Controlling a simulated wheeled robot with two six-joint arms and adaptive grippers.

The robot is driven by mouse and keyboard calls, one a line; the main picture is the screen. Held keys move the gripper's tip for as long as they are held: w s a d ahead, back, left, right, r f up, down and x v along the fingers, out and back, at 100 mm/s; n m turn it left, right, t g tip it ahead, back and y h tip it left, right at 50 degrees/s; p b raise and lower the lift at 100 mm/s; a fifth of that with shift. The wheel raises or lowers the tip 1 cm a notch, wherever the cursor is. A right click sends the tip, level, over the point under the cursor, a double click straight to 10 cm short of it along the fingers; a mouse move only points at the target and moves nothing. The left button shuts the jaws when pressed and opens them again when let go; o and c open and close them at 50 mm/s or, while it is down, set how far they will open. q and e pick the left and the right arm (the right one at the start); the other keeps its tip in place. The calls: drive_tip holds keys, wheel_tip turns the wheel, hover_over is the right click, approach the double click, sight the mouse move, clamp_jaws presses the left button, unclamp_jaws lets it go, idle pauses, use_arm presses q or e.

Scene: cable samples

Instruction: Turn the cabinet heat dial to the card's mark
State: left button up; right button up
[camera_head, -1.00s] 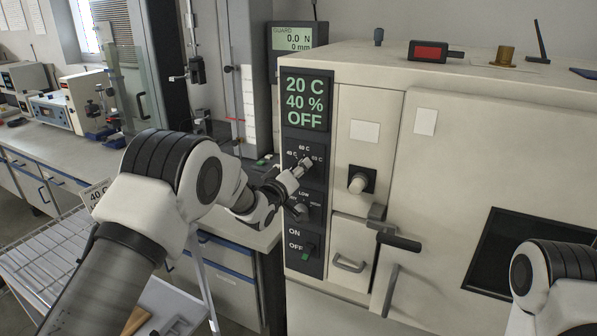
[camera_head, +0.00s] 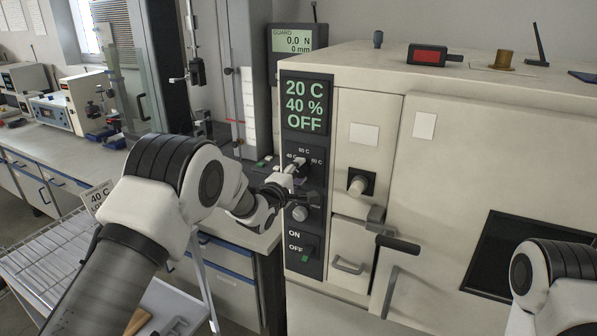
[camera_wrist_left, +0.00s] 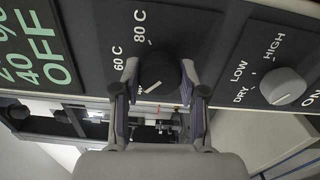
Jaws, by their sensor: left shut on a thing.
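The black heat dial (camera_wrist_left: 158,73) is on the cabinet's dark control panel (camera_head: 291,218). My left gripper (camera_wrist_left: 160,85) is shut on it, with a finger on each side. A short white pointer line on the dial points down-left in the left wrist view. In the head view the left gripper (camera_head: 291,170) covers most of the dial. The card (camera_head: 97,196) at left reads 40 C, with a partly hidden line under it starting LO. My right gripper is out of view.
Below the heat dial is a grey knob (camera_wrist_left: 283,86) marked DRY, LOW and HIGH. The display (camera_head: 305,105) reads 20 C, 40 %, OFF. An ON/OFF switch (camera_head: 305,258) sits lower on the panel. A door handle (camera_head: 397,243) sticks out at right.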

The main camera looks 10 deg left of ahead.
use_arm(q)
drive_tip(key=shift+n, duration=1.1)
drive_tip(key=o, duration=1.1)
drive_tip(key=shift+a, duration=0.1)
drive_tip(key=shift+o, duration=0.2)
drive_tip(key=shift+s, duration=0.15)
drive_tip(key=v, duration=1.1)
drive_tip(key=shift+s, duration=0.35)
drive_tip(key=shift+a+f, duration=0.15)
